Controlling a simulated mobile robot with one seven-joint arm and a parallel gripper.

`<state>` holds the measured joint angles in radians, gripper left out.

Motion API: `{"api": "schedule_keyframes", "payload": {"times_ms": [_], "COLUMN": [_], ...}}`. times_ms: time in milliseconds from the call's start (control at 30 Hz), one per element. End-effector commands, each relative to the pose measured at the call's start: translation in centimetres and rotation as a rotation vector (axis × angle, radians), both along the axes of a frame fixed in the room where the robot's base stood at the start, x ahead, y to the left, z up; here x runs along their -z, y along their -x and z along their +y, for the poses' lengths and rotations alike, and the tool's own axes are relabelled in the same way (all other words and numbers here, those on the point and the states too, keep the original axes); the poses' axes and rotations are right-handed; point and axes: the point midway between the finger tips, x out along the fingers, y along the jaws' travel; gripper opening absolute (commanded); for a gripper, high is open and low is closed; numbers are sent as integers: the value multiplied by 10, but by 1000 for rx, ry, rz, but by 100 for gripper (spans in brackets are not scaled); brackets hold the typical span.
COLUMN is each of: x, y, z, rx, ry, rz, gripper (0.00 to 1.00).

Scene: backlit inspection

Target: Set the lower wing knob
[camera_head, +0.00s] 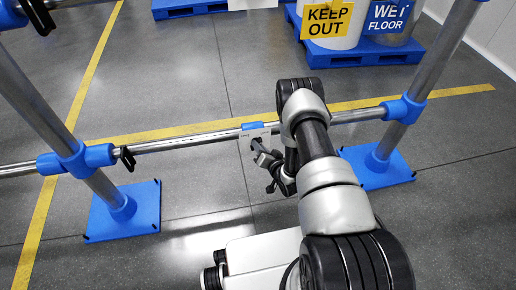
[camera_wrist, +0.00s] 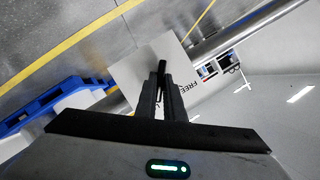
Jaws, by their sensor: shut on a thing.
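The wing knob (camera_wrist: 161,67) is a narrow black handle standing out from a pale plate (camera_wrist: 130,72). The plate carries lettering, of which "FREE" can be read. My gripper (camera_wrist: 162,82) is shut on the knob, with one dark finger on each side of it. In the head view my gripper (camera_head: 262,155) is at the front of the lower horizontal rail (camera_head: 198,138), close to the plate and a blue fitting (camera_head: 252,126). The knob itself is hard to make out there, and my arm covers part of the rail.
Upright posts stand left (camera_head: 45,110) and right (camera_head: 432,60) on blue feet. Another black handle (camera_head: 127,158) sits on the rail at left, and one (camera_head: 40,17) is at upper left. Blue pallets with signed drums (camera_head: 330,28) stand behind.

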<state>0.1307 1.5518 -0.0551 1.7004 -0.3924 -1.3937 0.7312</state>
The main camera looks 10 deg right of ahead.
Motion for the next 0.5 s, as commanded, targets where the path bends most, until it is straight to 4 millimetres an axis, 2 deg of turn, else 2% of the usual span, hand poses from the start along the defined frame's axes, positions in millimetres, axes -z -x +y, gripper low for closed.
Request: {"api": "schedule_keyframes", "payload": {"times_ms": [500], "x": [1], "y": [0], "z": [0], "rx": [-2], "ry": [-119], "rz": [1], "gripper": [0]}}
